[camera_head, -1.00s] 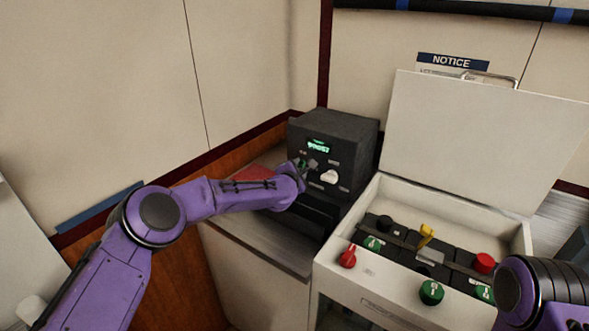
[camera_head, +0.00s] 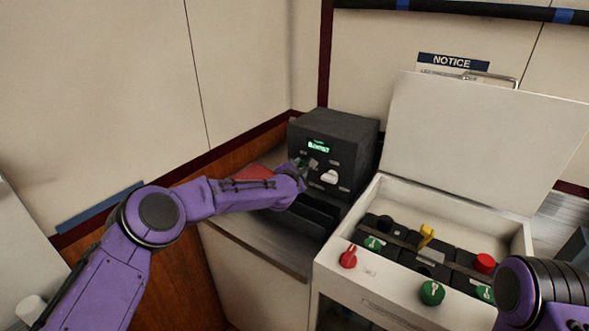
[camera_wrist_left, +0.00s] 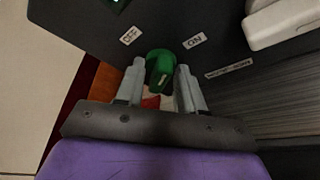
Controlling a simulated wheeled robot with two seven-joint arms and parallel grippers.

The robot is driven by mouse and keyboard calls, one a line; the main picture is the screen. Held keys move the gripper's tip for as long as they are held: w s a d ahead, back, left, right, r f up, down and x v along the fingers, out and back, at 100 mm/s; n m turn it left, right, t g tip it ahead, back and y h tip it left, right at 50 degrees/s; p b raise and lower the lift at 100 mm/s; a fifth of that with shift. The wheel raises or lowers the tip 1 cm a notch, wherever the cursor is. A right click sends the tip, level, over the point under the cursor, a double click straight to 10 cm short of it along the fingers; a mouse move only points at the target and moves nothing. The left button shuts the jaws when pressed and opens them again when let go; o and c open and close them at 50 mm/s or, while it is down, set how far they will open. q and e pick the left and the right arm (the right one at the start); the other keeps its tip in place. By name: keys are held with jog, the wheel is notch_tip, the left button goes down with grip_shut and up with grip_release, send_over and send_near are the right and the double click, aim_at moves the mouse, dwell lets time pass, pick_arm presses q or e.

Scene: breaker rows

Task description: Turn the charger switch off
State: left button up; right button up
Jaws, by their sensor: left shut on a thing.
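The charger is a dark box (camera_head: 355,140) with a lit green display (camera_head: 319,146) on its front, standing at the back of the counter. Its green switch knob (camera_wrist_left: 160,66) shows in the left wrist view, below an OFF label (camera_wrist_left: 130,36) on the left and an ON label (camera_wrist_left: 194,41) on the right. My left gripper (camera_wrist_left: 157,82) is shut on the green knob, one finger on each side. In the head view, my left gripper (camera_head: 306,168) covers most of the knob. I cannot tell which label the knob points to.
A white knob (camera_head: 329,176) sits right of my left gripper on the charger face. An open white box (camera_head: 345,265) with red and green knobs and a yellow lever (camera_head: 426,235) stands to the right. My right arm is at the lower right edge.

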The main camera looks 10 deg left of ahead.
pick_arm(q)
jog(key=shift+w+r, duration=0.1)
jog(key=shift+r, duration=0.3)
jog(key=o, duration=0.7)
jog(key=shift+d, duration=0.1)
jog(key=shift+c, duration=0.2)
jog(key=shift+f, duration=0.1)
jog(key=shift+d, duration=0.35)
jog(key=a+p+v, duration=0.1)
jog(key=p+v, duration=0.1)
jog(key=v, duration=1)
